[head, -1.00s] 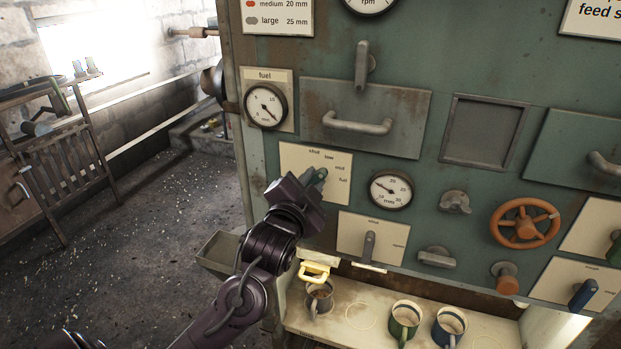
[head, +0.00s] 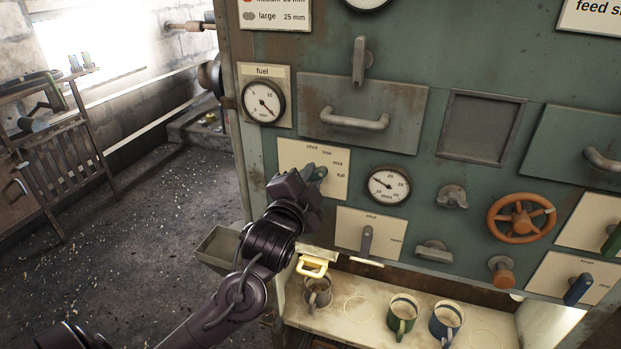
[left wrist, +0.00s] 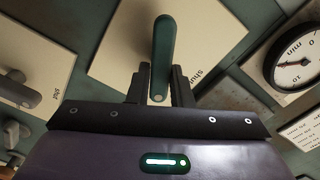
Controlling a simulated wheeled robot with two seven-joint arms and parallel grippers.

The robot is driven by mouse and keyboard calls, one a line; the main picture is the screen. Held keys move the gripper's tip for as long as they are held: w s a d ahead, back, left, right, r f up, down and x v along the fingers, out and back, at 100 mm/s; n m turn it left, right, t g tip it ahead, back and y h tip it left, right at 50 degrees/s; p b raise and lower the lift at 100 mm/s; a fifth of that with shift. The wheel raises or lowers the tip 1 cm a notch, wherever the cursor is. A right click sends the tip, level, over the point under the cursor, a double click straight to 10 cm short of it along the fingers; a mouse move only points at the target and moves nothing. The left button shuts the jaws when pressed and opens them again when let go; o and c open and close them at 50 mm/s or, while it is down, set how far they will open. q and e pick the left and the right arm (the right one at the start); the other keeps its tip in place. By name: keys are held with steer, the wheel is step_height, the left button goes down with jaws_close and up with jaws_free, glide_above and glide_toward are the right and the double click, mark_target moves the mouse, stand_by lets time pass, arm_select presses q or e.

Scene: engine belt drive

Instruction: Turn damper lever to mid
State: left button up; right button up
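The lever with a dark green handle (head: 316,173) sits on a cream plate (head: 290,152) marked shut, low, mid and full. I cannot tell which mark it points at. My left gripper (head: 307,180) is at this lever and partly hides it. In the left wrist view the green handle (left wrist: 164,50) stands between the two narrow-set fingers (left wrist: 160,88), which look closed on its near end. My right gripper is out of view.
Below is a second plate with a grey lever (head: 366,242). A round gauge (head: 388,185) is to the right, a fuel gauge (head: 263,101) above left. A drawer handle (head: 354,120) juts out above. Mugs (head: 403,313) stand on the shelf below.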

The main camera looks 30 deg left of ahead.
mark_target(312, 180)
arm_select(q)
steer(key=o, duration=0.4)
steer(key=shift+s+d+f, duration=0.1)
steer(key=shift+s+f, duration=0.05)
steer(key=shift+s, duration=0.1)
steer(key=b+v, duration=0.2)
steer(key=v, duration=0.2)
steer(key=shift+s+f, duration=0.15)
steer(key=p+v, duration=0.1)
steer(key=p, duration=0.1)
steer(key=p+v, duration=0.1)
steer(key=v, duration=0.1)
steer(key=shift+r+p, duration=0.3)
steer(key=shift+p, duration=0.05)
